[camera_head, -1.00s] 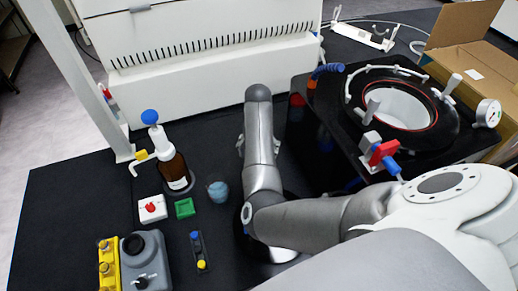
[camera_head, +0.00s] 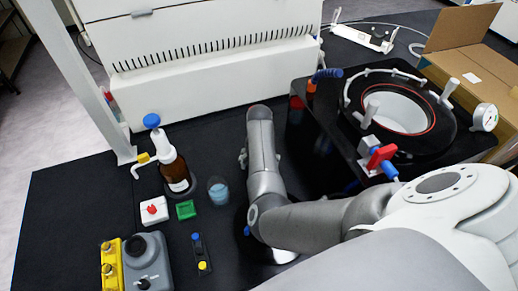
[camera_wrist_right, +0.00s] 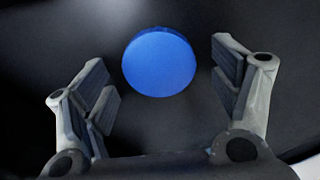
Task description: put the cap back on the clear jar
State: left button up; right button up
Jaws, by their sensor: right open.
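The clear jar (camera_head: 218,190) stands upright on the black bench in the head view, with bluish contents. No cap shows on top of it. A round blue cap (camera_wrist_right: 159,62) lies flat on a dark surface in the right wrist view. My right gripper (camera_wrist_right: 160,75) is open, with a finger on each side of the cap and a visible gap to both. In the head view, parts of its fingers (camera_head: 243,158) show beside my wrist, to the right of the jar. My arm hides the cap there. My left gripper is not in view.
Left of the jar are a brown bottle (camera_head: 175,172) with a blue-topped dispenser, a green block (camera_head: 186,209) and a white box with a red button (camera_head: 154,210). The freeze dryer (camera_head: 425,110) stands at right. A white cabinet wall (camera_head: 215,85) closes the back.

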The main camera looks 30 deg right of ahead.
jog(key=shift+c, duration=0.5)
jog(key=c, duration=0.7)
jog(key=shift+r, duration=0.15)
